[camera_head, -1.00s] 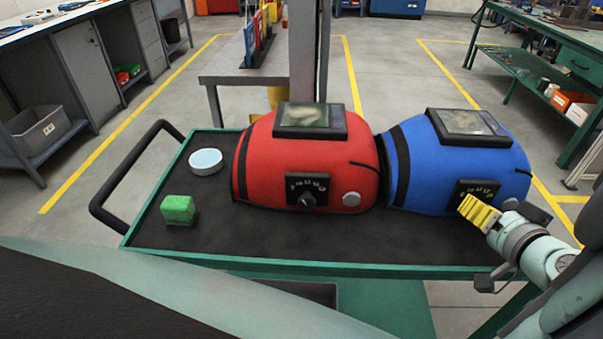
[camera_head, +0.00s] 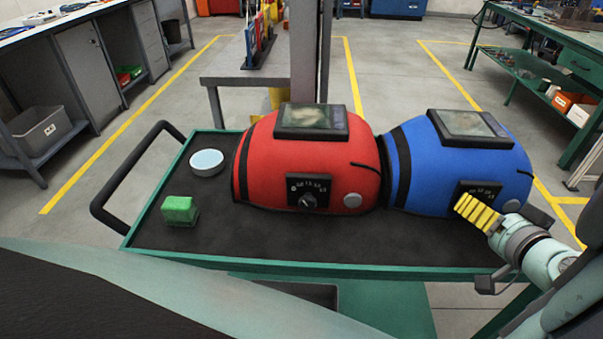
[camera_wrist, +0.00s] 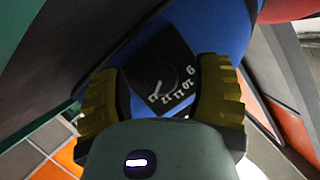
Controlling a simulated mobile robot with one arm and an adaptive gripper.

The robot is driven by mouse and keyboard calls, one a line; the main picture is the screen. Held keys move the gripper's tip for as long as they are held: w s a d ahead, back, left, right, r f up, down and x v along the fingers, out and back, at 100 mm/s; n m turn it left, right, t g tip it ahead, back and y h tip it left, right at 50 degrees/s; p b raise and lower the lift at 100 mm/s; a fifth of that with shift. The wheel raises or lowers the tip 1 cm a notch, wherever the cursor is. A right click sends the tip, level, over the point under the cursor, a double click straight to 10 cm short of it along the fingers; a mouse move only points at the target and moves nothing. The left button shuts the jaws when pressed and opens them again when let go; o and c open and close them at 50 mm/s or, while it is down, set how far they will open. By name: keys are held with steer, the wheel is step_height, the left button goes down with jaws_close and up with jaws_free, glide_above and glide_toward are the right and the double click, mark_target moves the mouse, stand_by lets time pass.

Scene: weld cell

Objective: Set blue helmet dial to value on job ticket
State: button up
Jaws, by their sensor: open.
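The blue helmet (camera_head: 455,160) lies on the cart at the right, beside the red helmet (camera_head: 305,160). Its black dial plate (camera_wrist: 165,80) shows in the wrist view, with white numbers from 9 to 13 and a dark knob with a white pointer mark. The pointer appears near the 13 end. My gripper (camera_head: 480,212) is at the blue helmet's dial. In the wrist view its two yellow fingers (camera_wrist: 162,95) stand apart on either side of the plate's lower part. Whether they touch the knob cannot be told. No job ticket can be made out.
The cart tray (camera_head: 250,238) also holds a green block (camera_head: 180,210) and a white round dish (camera_head: 206,162) at the left. A grey post (camera_head: 304,50) stands behind the cart. Workbenches stand at the far left and far right. The tray's front middle is clear.

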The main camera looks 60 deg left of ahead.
steer(key=v, duration=1.2)
stand_by(0.3)
steer(key=shift+r, duration=0.1)
stand_by(0.3)
